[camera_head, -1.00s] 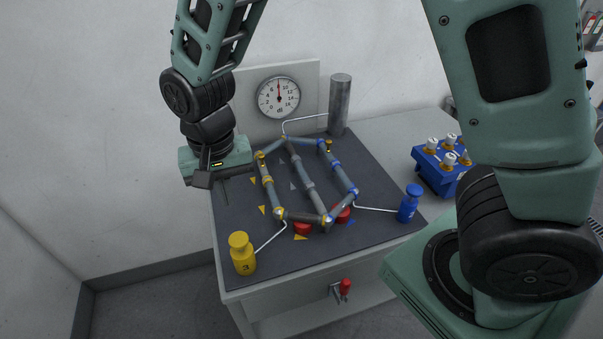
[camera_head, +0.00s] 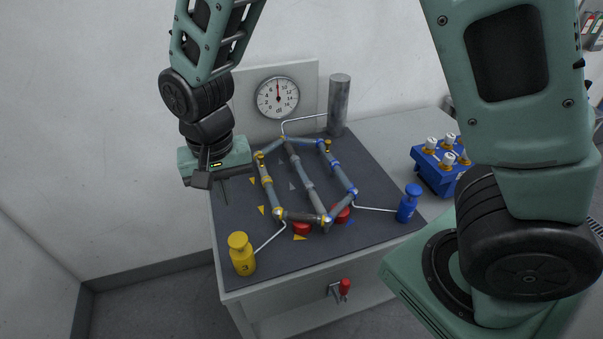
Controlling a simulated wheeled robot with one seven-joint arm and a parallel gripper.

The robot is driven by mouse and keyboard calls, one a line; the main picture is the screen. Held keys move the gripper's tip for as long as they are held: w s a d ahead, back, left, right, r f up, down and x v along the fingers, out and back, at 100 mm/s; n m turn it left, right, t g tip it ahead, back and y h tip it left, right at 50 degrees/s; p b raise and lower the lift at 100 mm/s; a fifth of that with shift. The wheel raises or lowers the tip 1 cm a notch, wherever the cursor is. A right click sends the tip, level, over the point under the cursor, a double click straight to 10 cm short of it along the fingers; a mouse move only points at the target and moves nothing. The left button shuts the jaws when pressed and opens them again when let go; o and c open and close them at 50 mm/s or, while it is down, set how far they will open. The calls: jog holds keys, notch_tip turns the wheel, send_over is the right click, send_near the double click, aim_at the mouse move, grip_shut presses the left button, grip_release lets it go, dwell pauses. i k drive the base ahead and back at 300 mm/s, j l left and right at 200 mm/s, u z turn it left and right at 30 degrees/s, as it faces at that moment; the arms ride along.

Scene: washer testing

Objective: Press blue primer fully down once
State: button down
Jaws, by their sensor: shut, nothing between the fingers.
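The blue primer (camera_head: 409,204) is a small blue bottle with a blue round cap on a neck, upright on the right front part of the dark mat. A thin light tube runs from it to the pipe loop. My gripper (camera_head: 201,181) is shut and empty at the left, above the back left part of the mat. It is well apart from the blue primer, with the pipe loop between them. No contact with any object shows.
A pipe loop (camera_head: 306,184) with blue and yellow joints lies mid-mat. A yellow primer (camera_head: 242,255) stands front left. A gauge (camera_head: 278,98) and grey cylinder (camera_head: 339,105) are behind. A blue block with white-capped parts (camera_head: 437,177) stands right. A red-handled valve (camera_head: 345,287) is on the bench front.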

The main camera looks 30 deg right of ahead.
aim_at(413, 190)
jog(key=z, duration=1.25)
jog(key=l+z, duration=0.35)
